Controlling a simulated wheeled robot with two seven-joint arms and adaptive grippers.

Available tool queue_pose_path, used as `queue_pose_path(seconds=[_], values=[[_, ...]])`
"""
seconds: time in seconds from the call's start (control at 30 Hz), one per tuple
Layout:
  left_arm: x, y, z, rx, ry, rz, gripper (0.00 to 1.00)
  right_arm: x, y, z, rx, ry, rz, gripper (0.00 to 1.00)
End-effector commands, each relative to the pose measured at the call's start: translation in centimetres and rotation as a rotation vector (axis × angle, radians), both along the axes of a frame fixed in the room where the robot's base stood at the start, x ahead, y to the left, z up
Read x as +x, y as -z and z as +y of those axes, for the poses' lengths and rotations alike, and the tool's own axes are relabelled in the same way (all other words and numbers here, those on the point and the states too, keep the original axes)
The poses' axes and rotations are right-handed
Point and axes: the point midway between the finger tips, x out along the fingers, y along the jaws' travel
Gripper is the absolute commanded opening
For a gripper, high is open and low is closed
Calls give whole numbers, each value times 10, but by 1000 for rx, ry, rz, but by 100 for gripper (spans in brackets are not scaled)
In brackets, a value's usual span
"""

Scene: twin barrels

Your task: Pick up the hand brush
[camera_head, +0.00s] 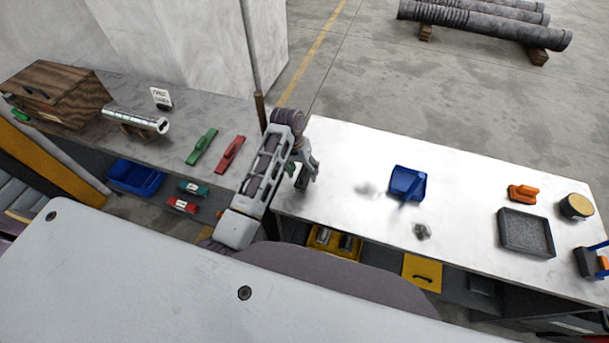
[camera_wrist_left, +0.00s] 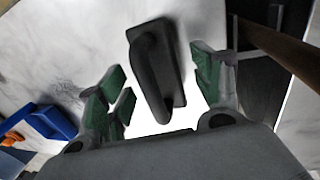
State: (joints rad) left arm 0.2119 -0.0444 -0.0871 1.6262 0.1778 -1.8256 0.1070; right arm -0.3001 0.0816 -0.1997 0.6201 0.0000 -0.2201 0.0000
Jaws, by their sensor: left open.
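The hand brush, a black block with an arched handle (camera_wrist_left: 158,75), lies on the white worktop between my left gripper's fingers in the left wrist view. In the head view the dark brush (camera_head: 301,182) is mostly hidden by the fingers. My left gripper (camera_head: 304,171) is open above the brush near the worktop's left end. Its green-padded fingers (camera_wrist_left: 161,72) are on either side of the brush, with visible gaps. My right gripper is not in view.
A blue dustpan (camera_head: 407,184) lies to the right. An orange tool (camera_head: 522,193), a dark tray (camera_head: 525,233) and a round tin (camera_head: 576,206) are farther right. A thin upright post (camera_head: 252,50) stands near my left arm. The worktop's middle is mostly clear.

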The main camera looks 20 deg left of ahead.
Motion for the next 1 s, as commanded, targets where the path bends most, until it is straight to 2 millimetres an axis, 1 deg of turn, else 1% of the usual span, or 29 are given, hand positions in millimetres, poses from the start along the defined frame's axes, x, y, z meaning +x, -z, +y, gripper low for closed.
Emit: queue_pose_path(seconds=[0.1, 0.27, 0.77, 1.0], values=[[0, 12, -3, 0, 1, 3, 66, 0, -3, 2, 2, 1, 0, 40], [0, 22, -4, 1, 1, 1, 66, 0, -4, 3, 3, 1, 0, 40], [0, 24, -5, 1, 1, 0, 66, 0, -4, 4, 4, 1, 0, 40], [0, 24, -5, 1, 1, 0, 35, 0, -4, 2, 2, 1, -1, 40]])
